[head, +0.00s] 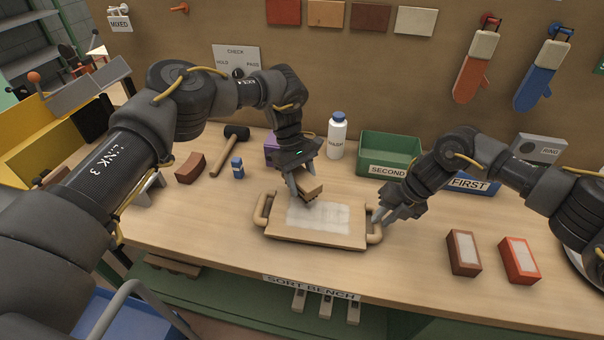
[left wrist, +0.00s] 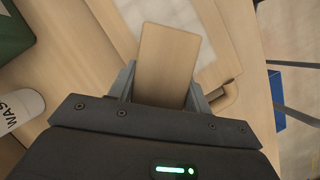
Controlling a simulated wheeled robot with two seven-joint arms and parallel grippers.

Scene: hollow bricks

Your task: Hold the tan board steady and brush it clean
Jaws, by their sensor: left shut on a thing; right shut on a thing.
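The tan board (head: 290,236) lies on the bench with a handle at each end and a pale dusty patch (head: 318,216) on its top. My left gripper (head: 304,190) is shut on a brush with a tan wooden back (head: 309,187), held over the board's far edge. In the left wrist view the brush's flat back (left wrist: 166,62) sits between the fingers, and its bristles are hidden. I cannot tell whether it touches the board. My right gripper (head: 380,214) is shut on the board's right handle (head: 375,232). The left handle (head: 262,208) is free.
A white wash bottle (head: 337,136), a green SECOND bin (head: 388,154) and a blue FIRST bin (head: 470,184) stand behind the board. A mallet (head: 230,150), brown brick (head: 190,168) and small blue bottle (head: 238,168) lie left. Two bricks (head: 463,253) (head: 519,260) sit right.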

